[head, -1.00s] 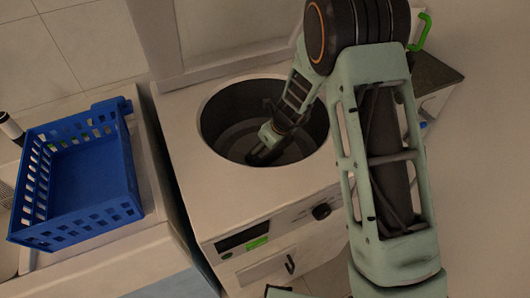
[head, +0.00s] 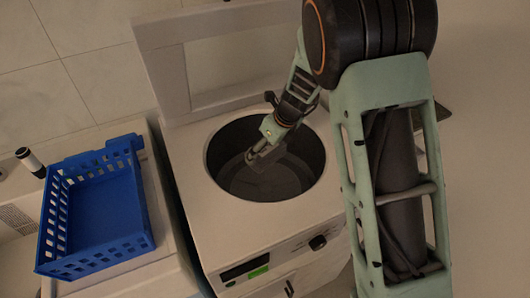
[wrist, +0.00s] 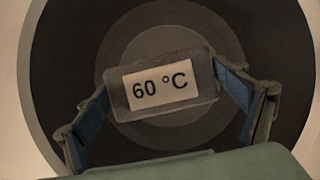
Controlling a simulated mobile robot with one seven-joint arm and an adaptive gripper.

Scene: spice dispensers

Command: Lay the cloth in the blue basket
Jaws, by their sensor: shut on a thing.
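The cloth (wrist: 120,101) shows in the wrist view as a small dark grey piece with a white label reading 60 °C. My gripper (wrist: 161,86) is shut on it, with one finger at each side edge. The blue basket (head: 105,217) stands to the left of the washer. It is an open basket with slotted walls, and its visible floor is empty.
The washer's lid (head: 160,82) stands raised behind the opening. A counter (head: 165,255) bears the basket, and a narrow dark gap separates it from the washer.

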